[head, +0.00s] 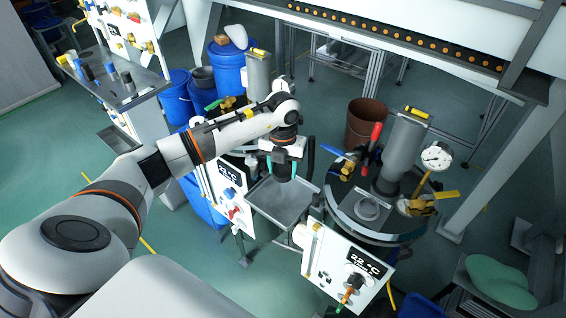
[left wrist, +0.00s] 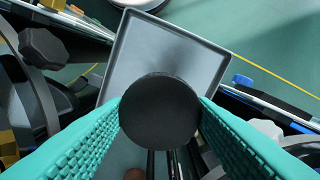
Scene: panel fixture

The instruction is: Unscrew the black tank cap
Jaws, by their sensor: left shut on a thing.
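The black tank cap (left wrist: 160,112) is a round dark disc between the teal fingers of my left gripper (left wrist: 160,125) in the left wrist view. The fingers press on its two sides. In the head view my left gripper (head: 282,172) points down above the grey tray (head: 262,205), with the cap small and dark between the fingertips. The cap is above the tray, apart from any tank top. The tray also shows behind the cap in the left wrist view (left wrist: 150,40). A tank (head: 345,215) with a pale ring (head: 368,208) on its lid stands to the right. My right gripper is out of view.
A grey cylinder (head: 403,145), a gauge (head: 436,156) and red and blue handles rise from the right tank. A 22 °C panel (head: 343,270) stands in front. Blue barrels (head: 226,68) and a brown bucket (head: 367,122) are behind. Open floor lies left.

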